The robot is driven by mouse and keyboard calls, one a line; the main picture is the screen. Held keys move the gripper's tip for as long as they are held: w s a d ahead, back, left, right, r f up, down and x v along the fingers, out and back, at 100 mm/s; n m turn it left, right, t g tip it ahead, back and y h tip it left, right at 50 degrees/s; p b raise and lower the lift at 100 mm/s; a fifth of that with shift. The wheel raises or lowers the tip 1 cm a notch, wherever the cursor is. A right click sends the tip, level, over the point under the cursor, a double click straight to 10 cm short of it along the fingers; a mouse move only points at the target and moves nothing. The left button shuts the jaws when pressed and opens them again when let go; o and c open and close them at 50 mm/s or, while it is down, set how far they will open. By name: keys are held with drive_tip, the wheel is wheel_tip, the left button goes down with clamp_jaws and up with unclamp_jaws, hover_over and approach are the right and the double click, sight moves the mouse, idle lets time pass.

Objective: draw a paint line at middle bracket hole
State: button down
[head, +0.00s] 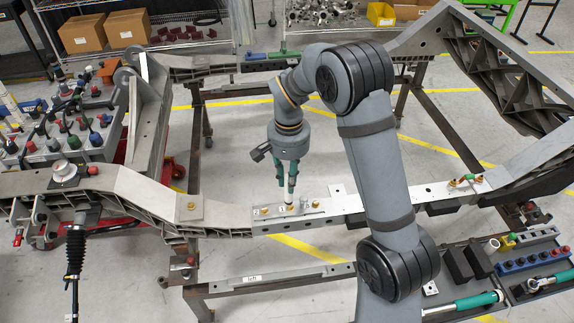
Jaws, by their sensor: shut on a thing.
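My gripper (286,178) points down over the near chassis rail (340,206). The marker's lower end is at or just above the middle of the small bracket (276,211) on the rail. Brass-coloured fittings show on the bracket, with one at the left (264,211) and one close by the marker's tip. The tip and the middle hole are too small to tell contact, and I cannot make out a paint line.
A tray of tools (520,262) stands at the lower right. A teal-handled tool (478,300) lies beside it. Another fitting (465,180) stands on the rail to the right. A rack of coloured-capped parts (85,140) is at the left. Floor inside the frame is clear.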

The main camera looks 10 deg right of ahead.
drive_tip(key=w+d+f+m+p, duration=0.2)
drive_tip(key=w+d+f+m, duration=0.1)
drive_tip(key=w+f, duration=0.6)
wheel_tip(320, 180, down, 2)
drive_tip(key=shift+d+f+m, duration=0.15)
drive_tip(key=shift+m, duration=0.65)
drive_tip(key=shift+b, duration=0.45)
idle(0.4)
drive_tip(key=shift+f+b, duration=0.65)
drive_tip(key=shift+b, duration=0.05)
idle(0.4)
drive_tip(key=shift+a, duration=0.5)
idle(0.4)
drive_tip(key=shift+s+d+f+b, duration=0.1)
drive_tip(key=shift+s+d+b, duration=0.05)
drive_tip(key=shift+d+b, duration=0.4)
idle(0.4)
